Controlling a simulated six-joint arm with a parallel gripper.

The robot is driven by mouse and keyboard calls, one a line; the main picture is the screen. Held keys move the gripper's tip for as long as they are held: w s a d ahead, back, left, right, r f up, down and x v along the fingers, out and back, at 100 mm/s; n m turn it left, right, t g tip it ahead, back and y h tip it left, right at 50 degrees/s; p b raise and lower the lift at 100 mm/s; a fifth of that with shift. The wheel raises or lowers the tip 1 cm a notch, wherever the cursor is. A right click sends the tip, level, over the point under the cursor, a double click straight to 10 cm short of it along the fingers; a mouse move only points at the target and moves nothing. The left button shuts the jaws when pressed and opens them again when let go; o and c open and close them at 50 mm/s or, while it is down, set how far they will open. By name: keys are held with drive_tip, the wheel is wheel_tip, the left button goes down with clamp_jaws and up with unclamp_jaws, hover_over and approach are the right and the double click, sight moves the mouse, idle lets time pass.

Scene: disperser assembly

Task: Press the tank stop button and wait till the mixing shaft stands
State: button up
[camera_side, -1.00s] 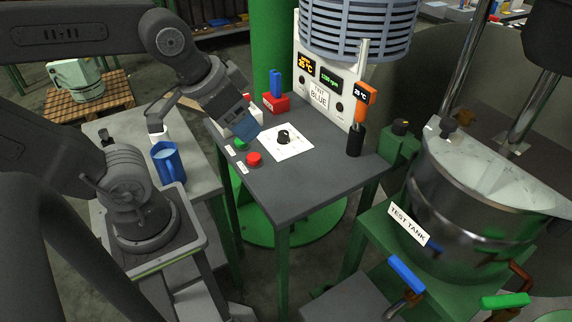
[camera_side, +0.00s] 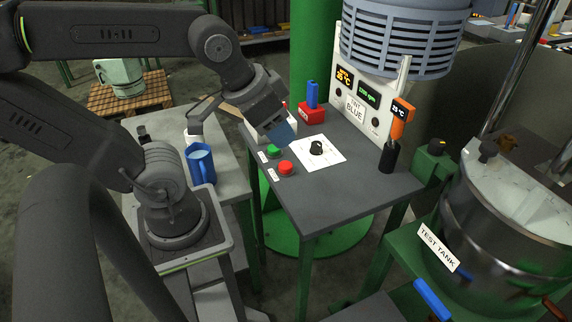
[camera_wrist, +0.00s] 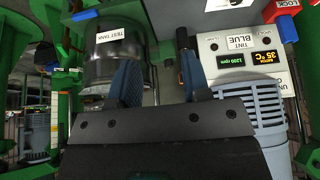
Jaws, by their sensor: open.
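A red push button (camera_side: 286,167) sits near the left edge of the dark table, with a small white label beside it. A green button (camera_side: 274,151) is just behind it. My gripper (camera_side: 282,135) hangs above and behind the red button, apart from it. Its blue fingers stand open and empty in the wrist view (camera_wrist: 160,80). The steel tank (camera_side: 500,235) marked TEST TANK is at the right and also shows in the wrist view (camera_wrist: 115,55). A steel shaft (camera_side: 518,75) rises above it; I cannot tell whether it turns. The panel display (camera_wrist: 237,60) reads 1200 rpm.
A black knob (camera_side: 317,148) on a white plate lies to the right of the buttons. A red block with a blue handle (camera_side: 312,100) stands behind. An orange thermometer (camera_side: 402,118) stands in a black holder. A blue jug (camera_side: 201,165) is on the left table. The table's front is clear.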

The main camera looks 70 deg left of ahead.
clamp_jaws()
idle(1.4)
